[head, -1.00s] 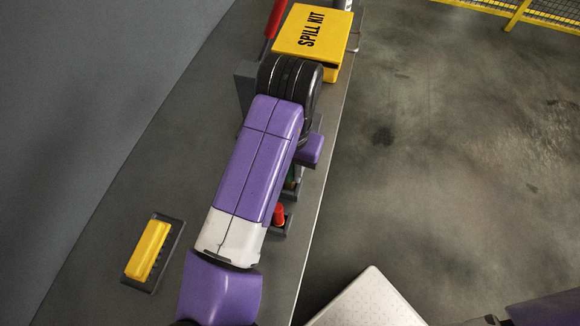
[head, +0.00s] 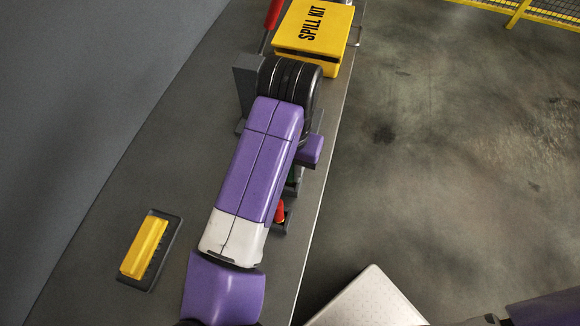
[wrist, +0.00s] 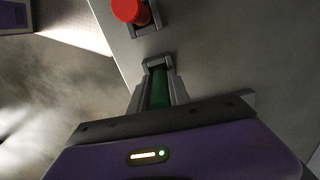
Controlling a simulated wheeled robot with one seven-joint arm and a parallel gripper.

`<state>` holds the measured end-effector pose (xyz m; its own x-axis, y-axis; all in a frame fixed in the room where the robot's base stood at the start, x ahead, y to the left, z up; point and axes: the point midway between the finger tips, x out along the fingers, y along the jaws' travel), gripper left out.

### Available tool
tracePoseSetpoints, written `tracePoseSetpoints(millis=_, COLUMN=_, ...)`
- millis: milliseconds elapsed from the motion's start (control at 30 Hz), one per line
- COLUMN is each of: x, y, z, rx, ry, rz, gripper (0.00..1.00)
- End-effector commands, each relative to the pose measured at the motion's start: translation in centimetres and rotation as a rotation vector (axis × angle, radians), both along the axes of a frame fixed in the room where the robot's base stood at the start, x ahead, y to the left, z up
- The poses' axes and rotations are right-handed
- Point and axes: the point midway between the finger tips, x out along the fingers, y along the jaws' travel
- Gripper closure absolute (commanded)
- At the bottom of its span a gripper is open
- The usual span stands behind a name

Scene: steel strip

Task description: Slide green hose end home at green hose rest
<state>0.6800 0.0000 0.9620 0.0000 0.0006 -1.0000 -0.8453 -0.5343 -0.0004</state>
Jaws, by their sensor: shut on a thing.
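The green hose end (wrist: 160,88) shows in the wrist view between the two fingers of my gripper (wrist: 158,84), which is shut on it. A grey bracket (wrist: 157,62), which looks like the green hose rest, stands at the fingertips, right at the hose end's far tip. I cannot tell how deep the hose end sits in it. In the head view my arm covers most of this spot; only a sliver of green (head: 293,174) shows beside the arm, near the strip's right edge.
A red hose end (wrist: 130,10) stands in its own grey rest close by; it also shows in the head view (head: 279,211). A yellow spill kit box (head: 311,32) lies beyond my arm. A yellow block in a dark tray (head: 159,278) lies left. Open floor is at right.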

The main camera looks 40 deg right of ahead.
Motion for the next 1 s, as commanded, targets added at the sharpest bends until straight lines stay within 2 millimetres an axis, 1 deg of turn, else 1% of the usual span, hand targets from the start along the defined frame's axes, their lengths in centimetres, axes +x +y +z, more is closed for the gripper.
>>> tracePoseSetpoints(millis=467, x=-0.02, y=-0.01, z=-1.18, rx=-0.001, ry=0.001, rz=0.000, gripper=1.00)
tracePoseSetpoints(millis=500, x=-0.01, y=0.00, z=-1.09, rx=-0.001, ry=0.001, rz=0.000, gripper=0.71)
tracePoseSetpoints(millis=567, x=-0.02, y=-0.01, z=-1.06, rx=-0.001, ry=0.001, rz=0.000, gripper=0.59)
tracePoseSetpoints(millis=600, x=-0.02, y=-0.01, z=-1.06, rx=-0.001, ry=0.001, rz=0.000, gripper=0.52)
tracePoseSetpoints(millis=900, x=-0.01, y=-0.02, z=-1.01, rx=0.000, ry=0.000, rz=0.000, gripper=0.52)
tracePoseSetpoints(millis=1000, x=0.01, y=-0.03, z=-0.46, rx=0.001, ry=-0.001, rz=-0.001, gripper=0.52)
